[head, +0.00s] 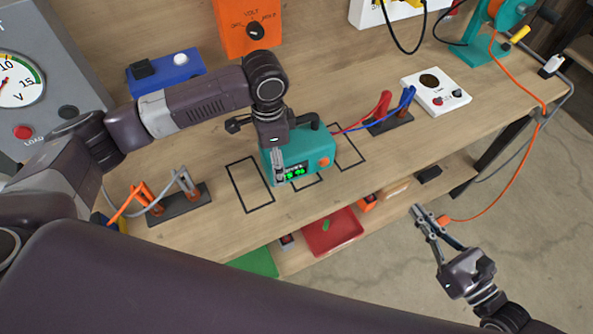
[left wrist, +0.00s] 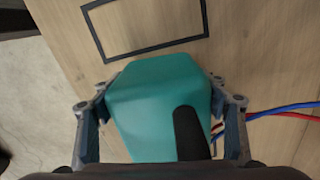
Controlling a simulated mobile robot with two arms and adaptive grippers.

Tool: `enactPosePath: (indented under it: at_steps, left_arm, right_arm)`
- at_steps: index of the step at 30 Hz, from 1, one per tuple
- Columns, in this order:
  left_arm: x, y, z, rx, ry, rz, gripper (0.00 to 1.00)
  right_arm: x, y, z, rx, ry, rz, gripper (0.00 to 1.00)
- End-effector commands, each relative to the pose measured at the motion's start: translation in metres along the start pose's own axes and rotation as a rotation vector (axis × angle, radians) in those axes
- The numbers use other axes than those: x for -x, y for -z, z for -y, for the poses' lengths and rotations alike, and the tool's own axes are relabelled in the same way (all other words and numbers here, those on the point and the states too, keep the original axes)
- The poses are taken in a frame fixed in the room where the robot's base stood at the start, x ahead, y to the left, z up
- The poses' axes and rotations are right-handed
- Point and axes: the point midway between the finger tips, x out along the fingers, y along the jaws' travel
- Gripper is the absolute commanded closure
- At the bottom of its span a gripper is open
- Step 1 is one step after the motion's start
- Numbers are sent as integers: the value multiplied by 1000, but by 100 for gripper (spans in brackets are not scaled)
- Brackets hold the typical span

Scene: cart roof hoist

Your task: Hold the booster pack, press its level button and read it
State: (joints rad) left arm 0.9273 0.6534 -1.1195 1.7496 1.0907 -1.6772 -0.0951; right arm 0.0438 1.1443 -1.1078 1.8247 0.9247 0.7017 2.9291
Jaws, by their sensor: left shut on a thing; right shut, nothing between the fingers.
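The booster pack (head: 285,162) is a teal box with a dark handle. It stands on the bench between two black outlines; part of another outline shows by its lower front edge. Its front has a small dark panel (head: 293,172) with green lights lit and marks too small to read, and an orange round button (head: 323,162) at the right. My left gripper (head: 274,148) is shut on the pack from above; in the left wrist view its fingers flank the teal body (left wrist: 160,100). My right gripper (head: 417,209) is shut and empty, off the bench's front edge, apart from the pack.
Red and blue clamps (head: 383,106) stand right of the pack, with leads running to it. Orange and grey clamps (head: 150,197) stand at the left. A white tester box (head: 436,92) and blue box (head: 166,73) sit behind. A red tray (head: 332,232) lies below. An orange cable hangs near my right gripper.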

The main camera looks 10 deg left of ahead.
Motion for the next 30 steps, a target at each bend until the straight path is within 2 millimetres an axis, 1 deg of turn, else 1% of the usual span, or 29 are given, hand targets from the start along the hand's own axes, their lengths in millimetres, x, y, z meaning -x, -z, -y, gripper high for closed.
enactPosePath:
  at_steps: [9, 10, 15, 25, 28, 30]
  left_arm:
    - [1, 1, 1, 0, 2, -3, 91]
    - [1, 1, 1, 0, 2, -3, 32]
    - [1, 1, 0, 0, 1, -2, 13]
    - [2, 0, 0, 0, 1, -1, 12]
    - [11, 1, 1, 0, 2, -2, 12]
    - [22, 1, 1, 1, 3, -4, 12]
  right_arm:
    - [0, 0, 0, 0, 0, 0, 100]
    - [0, 0, 0, 0, 0, 0, 100]
    - [0, 0, 0, 0, 0, 0, 100]
    - [0, 0, 0, 0, 0, 0, 100]
    - [0, 0, 0, 0, 0, 0, 100]
    - [0, 0, 0, 0, 0, 0, 100]
